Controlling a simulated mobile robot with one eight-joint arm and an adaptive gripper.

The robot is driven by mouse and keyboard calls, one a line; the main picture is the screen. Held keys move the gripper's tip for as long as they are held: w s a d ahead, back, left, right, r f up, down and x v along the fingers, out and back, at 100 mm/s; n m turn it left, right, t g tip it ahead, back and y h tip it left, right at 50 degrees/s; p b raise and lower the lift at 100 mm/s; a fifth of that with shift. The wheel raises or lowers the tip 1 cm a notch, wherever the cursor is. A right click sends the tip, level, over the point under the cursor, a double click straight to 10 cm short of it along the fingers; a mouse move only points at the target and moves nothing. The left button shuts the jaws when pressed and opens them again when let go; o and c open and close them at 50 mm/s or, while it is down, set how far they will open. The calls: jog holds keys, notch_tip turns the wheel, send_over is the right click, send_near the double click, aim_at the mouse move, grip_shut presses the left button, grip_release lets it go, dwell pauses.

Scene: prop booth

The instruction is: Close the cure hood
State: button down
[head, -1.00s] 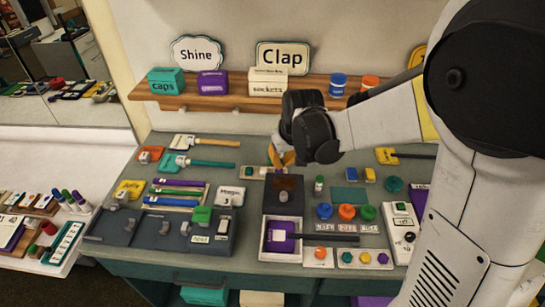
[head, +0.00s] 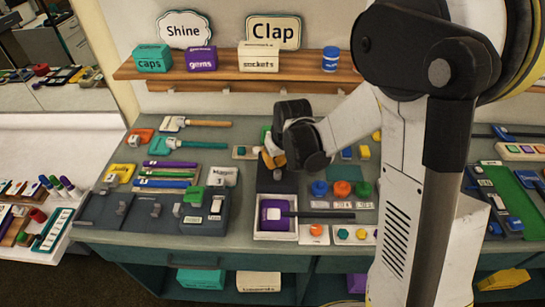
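A dark box-shaped unit (head: 278,184), which looks like the cure hood, stands at the middle of the bench. In front of it is an open white-rimmed tray (head: 276,237) holding a purple block (head: 273,219) with a pale top. A dark bar (head: 325,214) extends right from the tray area. My gripper (head: 268,158) is at the back top of the dark unit, with its orange-yellow fingertips pointing down-left. The gripper body hides part of the unit's upper right. I cannot tell whether the fingers touch it or how far apart they are.
Grey switch panels (head: 155,209) and colored markers lie left of the unit. Colored knobs (head: 341,188) stand close on its right. A wooden shelf (head: 235,75) with boxes runs above the back. My arm covers the right of the bench.

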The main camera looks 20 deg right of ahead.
jog(key=shift+s, duration=0.1)
jog(key=s+a, duration=0.1)
jog(key=s, duration=0.3)
jog(key=s+a, duration=0.2)
jog(key=s, duration=0.3)
jog(key=s+a, duration=0.1)
jog(key=s, duration=0.3)
jog(key=shift+s+a+b, duration=0.2)
jog(key=shift+s+b, duration=0.1)
jog(key=shift+b, duration=0.1)
jog(key=shift+w, duration=0.1)
jog(key=shift+w, duration=0.3)
jog(key=w, duration=0.3)
jog(key=shift+w+a+b, duration=0.15)
jog(key=shift+a+b, duration=0.15)
jog(key=shift+b, duration=0.1)
jog(key=shift+s+d+p+v, duration=0.3)
jog(key=shift+p+v, duration=1.15)
jog(key=shift+v, duration=3.8)
jog(key=s+d+m+t+b, duration=0.1)
jog(key=s+d+t+b, duration=0.2)
jog(key=s+b, duration=0.3)
jog(key=shift+d+r+m+h+b, duration=0.2)
jog(key=shift+d+m+h+b, duration=0.15)
jog(key=shift+d+b, duration=0.6)
